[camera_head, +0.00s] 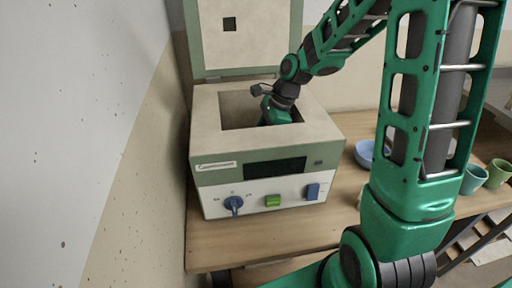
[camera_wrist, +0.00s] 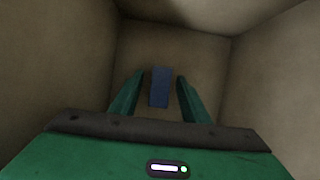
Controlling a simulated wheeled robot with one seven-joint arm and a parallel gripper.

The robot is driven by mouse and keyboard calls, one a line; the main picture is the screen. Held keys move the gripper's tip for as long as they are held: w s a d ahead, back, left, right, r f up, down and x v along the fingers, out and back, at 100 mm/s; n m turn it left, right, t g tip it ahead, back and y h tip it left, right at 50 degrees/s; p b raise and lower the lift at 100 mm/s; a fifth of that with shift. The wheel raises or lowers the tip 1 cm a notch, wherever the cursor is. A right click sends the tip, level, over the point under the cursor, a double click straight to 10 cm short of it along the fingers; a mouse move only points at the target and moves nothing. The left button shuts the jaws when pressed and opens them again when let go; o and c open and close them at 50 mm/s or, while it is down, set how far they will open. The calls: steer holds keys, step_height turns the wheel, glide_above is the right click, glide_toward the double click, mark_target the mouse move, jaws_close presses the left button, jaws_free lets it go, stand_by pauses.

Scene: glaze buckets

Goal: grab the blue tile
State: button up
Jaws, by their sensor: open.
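The blue tile (camera_wrist: 160,87) lies on the floor inside the kiln's square chamber in the wrist view. It is a small upright-looking rectangle between my two green fingers. My gripper (camera_wrist: 158,90) is open, with one finger on each side of the tile and a gap on both sides. In the head view my gripper (camera_head: 275,112) reaches down into the chamber of the kiln (camera_head: 215,160). The tile is hidden there by the kiln's walls. How far the fingertips are above the chamber floor is hard to tell.
The kiln's lid (camera_head: 270,35) stands open at the back. Chamber walls (camera_wrist: 70,60) surround my gripper closely. The kiln's front has a blue knob, a green button and a blue switch. A blue bowl (camera_head: 364,152) and cups (camera_head: 474,180) stand on the wooden table (camera_head: 240,240) to the right.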

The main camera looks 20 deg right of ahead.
steer(key=c, duration=1)
jaws_close()
